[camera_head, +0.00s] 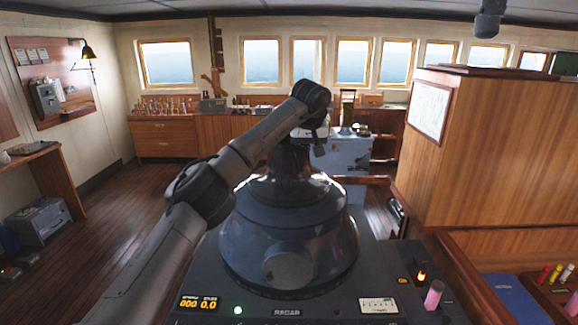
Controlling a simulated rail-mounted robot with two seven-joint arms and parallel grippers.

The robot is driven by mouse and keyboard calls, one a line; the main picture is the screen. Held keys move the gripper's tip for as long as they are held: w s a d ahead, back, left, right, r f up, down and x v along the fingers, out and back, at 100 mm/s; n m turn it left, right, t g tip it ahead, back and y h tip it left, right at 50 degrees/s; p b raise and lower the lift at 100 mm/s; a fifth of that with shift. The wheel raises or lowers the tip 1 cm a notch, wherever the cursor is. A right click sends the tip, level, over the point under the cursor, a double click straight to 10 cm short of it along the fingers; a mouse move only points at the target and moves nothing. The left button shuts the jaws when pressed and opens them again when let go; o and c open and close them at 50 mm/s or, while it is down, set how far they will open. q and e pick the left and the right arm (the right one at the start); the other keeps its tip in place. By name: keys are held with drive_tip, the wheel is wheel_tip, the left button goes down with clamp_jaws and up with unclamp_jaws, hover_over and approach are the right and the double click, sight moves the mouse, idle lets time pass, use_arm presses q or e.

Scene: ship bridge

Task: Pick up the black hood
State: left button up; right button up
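The black hood (287,235) is a dark, wide-based cone with a narrower neck at its top. It sits upright on the radar console (390,268) in the middle of the camera_head view. My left arm comes in from the lower left and crosses in front of the hood's upper left side. Its wrist is above the neck of the hood. My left gripper (318,143) points down by the top of the hood and is mostly hidden by the wrist. I cannot tell whether its fingers touch the hood. My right gripper is not in view.
A pink cylinder (434,294) stands at the console's right edge, near a small lit lamp (421,276). A wooden cabinet (500,150) blocks the right side. A blue book (517,298) and coloured tubes (556,273) lie at the lower right. Wooden floor lies open on the left.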

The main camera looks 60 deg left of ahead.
use_arm(q)
clamp_jaws()
idle(0.3)
drive_tip(key=shift+a+f, duration=0.1)
idle(1.0)
